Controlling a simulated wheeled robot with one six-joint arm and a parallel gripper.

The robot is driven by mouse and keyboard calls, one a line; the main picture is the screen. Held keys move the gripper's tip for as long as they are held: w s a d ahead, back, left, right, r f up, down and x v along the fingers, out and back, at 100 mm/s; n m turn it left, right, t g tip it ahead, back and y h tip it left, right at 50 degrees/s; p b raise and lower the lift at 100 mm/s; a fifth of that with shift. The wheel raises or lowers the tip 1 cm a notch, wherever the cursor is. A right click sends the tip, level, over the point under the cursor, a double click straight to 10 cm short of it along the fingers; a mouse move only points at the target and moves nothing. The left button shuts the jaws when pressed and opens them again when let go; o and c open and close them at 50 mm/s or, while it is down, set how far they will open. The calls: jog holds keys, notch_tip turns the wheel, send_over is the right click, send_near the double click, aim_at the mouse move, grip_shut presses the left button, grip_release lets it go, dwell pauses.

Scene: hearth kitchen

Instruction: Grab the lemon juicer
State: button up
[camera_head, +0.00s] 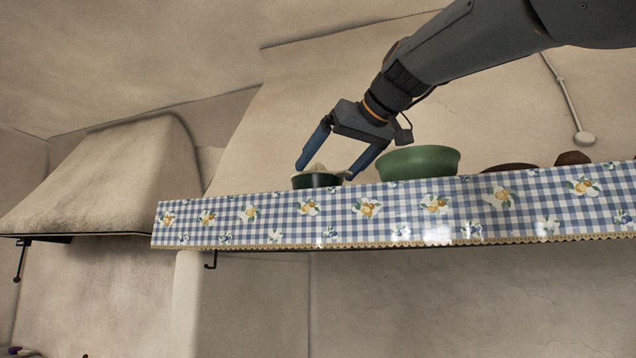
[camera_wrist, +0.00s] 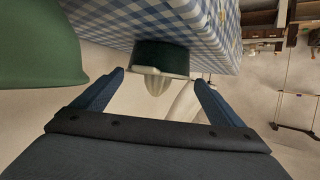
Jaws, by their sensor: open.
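The lemon juicer (camera_head: 316,181) stands on the high shelf, a dark green base with a pale ribbed cone on top. In the wrist view, its dark base (camera_wrist: 161,56) and pale cone lie ahead of my gripper, between the lines of the two fingers. My gripper (camera_head: 324,172) is open and empty, with its blue fingers reaching down on either side of the juicer. In the wrist view, my gripper (camera_wrist: 160,80) shows a gap between its fingertips and the juicer's sides. The shelf partly hides the juicer's lower edge in the head view.
The shelf (camera_head: 270,222) has a blue checked cloth front. A green bowl (camera_head: 420,162) stands close to the right of my gripper and also shows in the wrist view (camera_wrist: 38,50). Brown dishes (camera_head: 572,158) stand further right. A hood (camera_head: 100,180) is at left.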

jog(key=shift+p+x, duration=0.7)
jog(key=shift+x, duration=0.9)
jog(key=shift+d, duration=0.15)
jog(key=c, duration=0.8)
jog(key=shift+r+b, duration=0.1)
jog(key=shift+b, duration=0.25)
